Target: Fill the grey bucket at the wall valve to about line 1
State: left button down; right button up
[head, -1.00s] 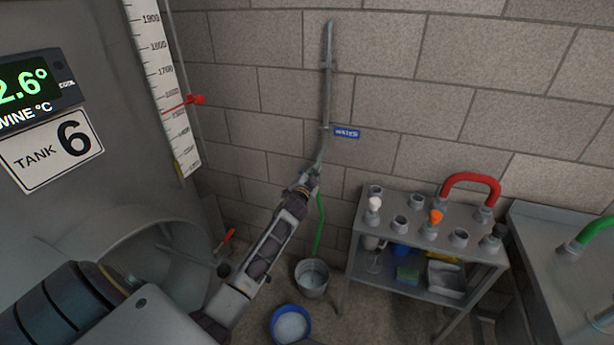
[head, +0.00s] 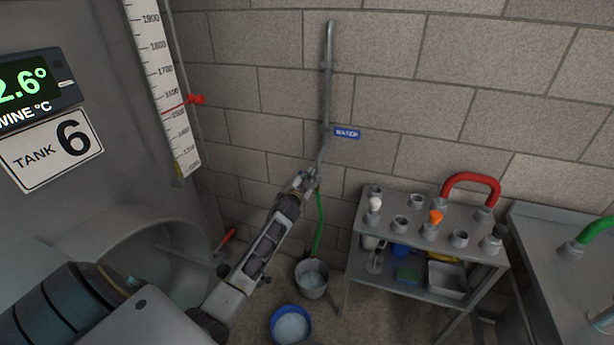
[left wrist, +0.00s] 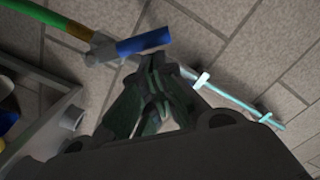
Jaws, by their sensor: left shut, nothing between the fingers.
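The wall valve (left wrist: 103,50) with its blue lever (left wrist: 143,42) shows in the left wrist view, at the lower end of the wall pipe (head: 327,90). The lever sticks out at an angle to the pipe. My left gripper (head: 309,179) is at the valve and hides most of it in the head view. In the left wrist view its fingers (left wrist: 156,75) are together and empty, close beside the lever; contact cannot be told. A green hose (head: 319,225) hangs from the valve toward the grey bucket (head: 311,290) on the floor. The water level and line marks are unreadable. My right gripper is out of view.
A blue tub (head: 290,326) with pale contents stands in front of the grey bucket. A metal trolley (head: 400,262) with fittings stands to the right, near a steel table (head: 560,265). Tank 6 (head: 110,185) fills the left side.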

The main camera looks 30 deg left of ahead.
pick_arm(q)
jog(key=shift+a+f+n, duration=0.1)
jog(key=shift+a+n, duration=0.1)
jog(key=shift+n, duration=0.2)
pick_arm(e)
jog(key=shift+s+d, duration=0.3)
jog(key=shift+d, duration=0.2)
